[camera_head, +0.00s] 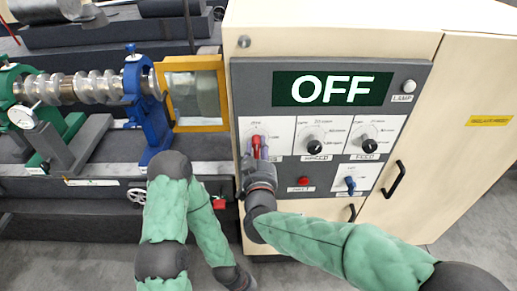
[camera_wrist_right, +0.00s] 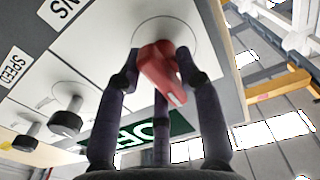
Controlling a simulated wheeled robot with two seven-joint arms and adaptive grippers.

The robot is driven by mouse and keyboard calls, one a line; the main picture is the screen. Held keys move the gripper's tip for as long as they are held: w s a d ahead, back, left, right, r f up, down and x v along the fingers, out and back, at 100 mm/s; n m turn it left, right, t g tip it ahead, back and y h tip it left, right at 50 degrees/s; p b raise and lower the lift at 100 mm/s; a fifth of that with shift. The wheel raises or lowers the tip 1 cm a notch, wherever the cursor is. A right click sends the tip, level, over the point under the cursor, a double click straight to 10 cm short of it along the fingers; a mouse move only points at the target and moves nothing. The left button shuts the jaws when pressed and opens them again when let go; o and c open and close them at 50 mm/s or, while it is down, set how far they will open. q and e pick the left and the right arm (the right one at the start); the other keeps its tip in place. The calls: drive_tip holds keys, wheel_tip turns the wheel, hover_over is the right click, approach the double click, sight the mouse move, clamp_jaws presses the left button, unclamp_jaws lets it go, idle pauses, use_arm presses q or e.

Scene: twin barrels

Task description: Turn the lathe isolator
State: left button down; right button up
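The lathe isolator is a red handle (camera_head: 257,146) on a round pale plate at the upper left of the control panel (camera_head: 223,140). In the right wrist view the red handle (camera_wrist_right: 160,72) juts out between the dark fingers of my right gripper (camera_wrist_right: 159,55). One finger is on each side of it and a third is below. Whether the fingers press on it cannot be told. In the head view my right gripper (camera_head: 254,168) is at the handle and covers its lower part. The display (camera_head: 333,89) reads OFF. My left arm bends down; its gripper is out of view.
Black SPEED (camera_head: 314,147) and FEED (camera_head: 369,146) knobs sit right of the isolator. Below are a red button (camera_head: 303,182) and a blue switch (camera_head: 350,184). A yellow-framed guard (camera_head: 196,93) and the lathe stand left. Black door handles (camera_head: 393,179) stick out lower right.

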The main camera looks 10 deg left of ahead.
clamp_jaws()
